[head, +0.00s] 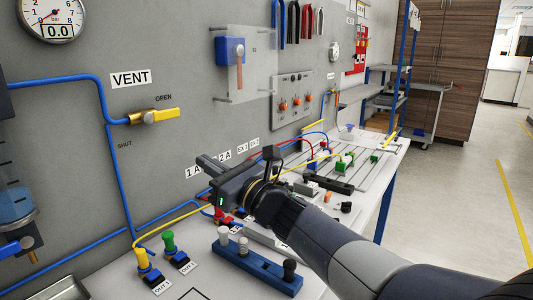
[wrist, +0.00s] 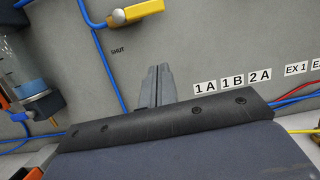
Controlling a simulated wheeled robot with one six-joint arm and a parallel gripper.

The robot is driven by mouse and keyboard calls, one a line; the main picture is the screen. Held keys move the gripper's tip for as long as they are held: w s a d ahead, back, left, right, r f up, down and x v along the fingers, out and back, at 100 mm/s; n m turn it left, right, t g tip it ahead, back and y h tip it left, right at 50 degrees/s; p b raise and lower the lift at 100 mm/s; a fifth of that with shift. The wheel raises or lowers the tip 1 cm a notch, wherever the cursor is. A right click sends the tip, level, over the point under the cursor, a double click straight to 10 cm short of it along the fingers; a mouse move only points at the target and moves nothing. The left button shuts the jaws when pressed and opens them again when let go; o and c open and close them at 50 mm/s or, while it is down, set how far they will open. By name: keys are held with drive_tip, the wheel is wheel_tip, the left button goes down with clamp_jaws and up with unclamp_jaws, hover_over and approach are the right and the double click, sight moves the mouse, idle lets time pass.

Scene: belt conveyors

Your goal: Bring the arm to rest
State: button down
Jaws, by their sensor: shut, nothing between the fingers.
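My arm reaches in from the lower right in the head view, over the white bench. My gripper (head: 203,163) points left toward the grey wall panel, above the bench. In the wrist view my gripper's fingers (wrist: 158,72) are together, with nothing between them. They appear in front of the wall, left of the labels 1A, 1B and 2A (wrist: 232,81). I cannot tell the exact gap to the wall.
A yellow VENT lever (head: 155,116) and blue pipe are on the wall at left. Below my gripper stand a blue block with pegs (head: 257,268) and OUT fittings (head: 148,268). The bench (head: 378,163) carries hoses and valves. Open floor (head: 455,190) lies to the right.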

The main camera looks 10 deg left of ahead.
drive_tip(key=w+a+r+p, duration=0.4)
drive_tip(key=a+r+p, duration=0.2)
drive_tip(key=a, duration=0.1)
drive_tip(key=shift+a+p, duration=0.15)
drive_tip(key=shift+p, duration=0.2)
drive_tip(key=shift+f, duration=0.1)
idle(0.4)
